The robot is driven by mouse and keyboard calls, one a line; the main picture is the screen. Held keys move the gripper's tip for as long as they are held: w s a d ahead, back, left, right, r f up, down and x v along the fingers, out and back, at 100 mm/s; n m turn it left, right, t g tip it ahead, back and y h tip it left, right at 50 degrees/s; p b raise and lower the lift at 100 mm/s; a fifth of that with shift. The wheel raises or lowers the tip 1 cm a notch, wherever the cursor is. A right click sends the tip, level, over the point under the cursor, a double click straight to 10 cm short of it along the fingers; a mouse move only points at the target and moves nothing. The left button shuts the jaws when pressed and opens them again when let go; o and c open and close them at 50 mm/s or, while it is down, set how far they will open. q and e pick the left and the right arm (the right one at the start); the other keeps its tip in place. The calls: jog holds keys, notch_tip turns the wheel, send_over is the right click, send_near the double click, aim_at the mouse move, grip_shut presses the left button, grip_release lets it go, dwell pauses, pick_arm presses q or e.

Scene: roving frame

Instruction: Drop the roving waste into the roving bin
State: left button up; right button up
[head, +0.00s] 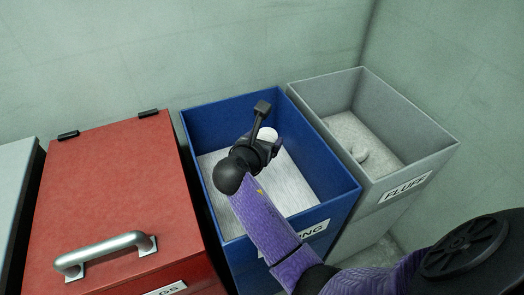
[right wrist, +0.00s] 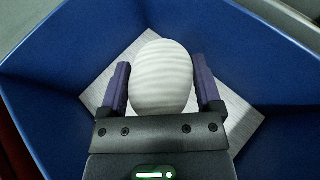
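The roving waste, a rounded white ribbed wad (right wrist: 161,78), sits between the two purple-sided fingers of my right gripper (right wrist: 162,85), which appear to touch it on both sides. In the head view the white wad (head: 268,135) is partly hidden by my right gripper (head: 263,128). Both are over the open blue roving bin (head: 335,183), whose label is partly covered by my arm and shows only "NG". The bin has a pale, streaked surface inside, seen below the wad in the right wrist view. My left gripper is in neither view.
A red bin (head: 117,195) with a closed lid and metal handle stands to the left. An open grey bin labelled FLUFF (head: 412,160) stands to the right with pale material inside. Pale walls rise behind. A grey box edge (head: 15,190) shows at far left.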

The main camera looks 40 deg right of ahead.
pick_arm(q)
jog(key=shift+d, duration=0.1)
pick_arm(e)
jog(key=shift+o, duration=0.7)
jog(key=shift+s+a+r+p, duration=0.1)
jog(key=shift+a+r+p, duration=0.1)
jog(key=shift+p, duration=0.1)
pick_arm(q)
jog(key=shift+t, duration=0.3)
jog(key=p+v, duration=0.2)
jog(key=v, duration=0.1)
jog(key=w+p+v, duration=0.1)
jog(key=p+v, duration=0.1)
jog(key=p, duration=0.1)
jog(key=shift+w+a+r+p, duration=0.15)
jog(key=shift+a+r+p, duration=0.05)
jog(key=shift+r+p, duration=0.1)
pick_arm(e)
jog(key=v, duration=0.9)
jog(key=shift+s+a, duration=0.15)
jog(key=shift+a, duration=0.05)
jog(key=shift+f, duration=0.15)
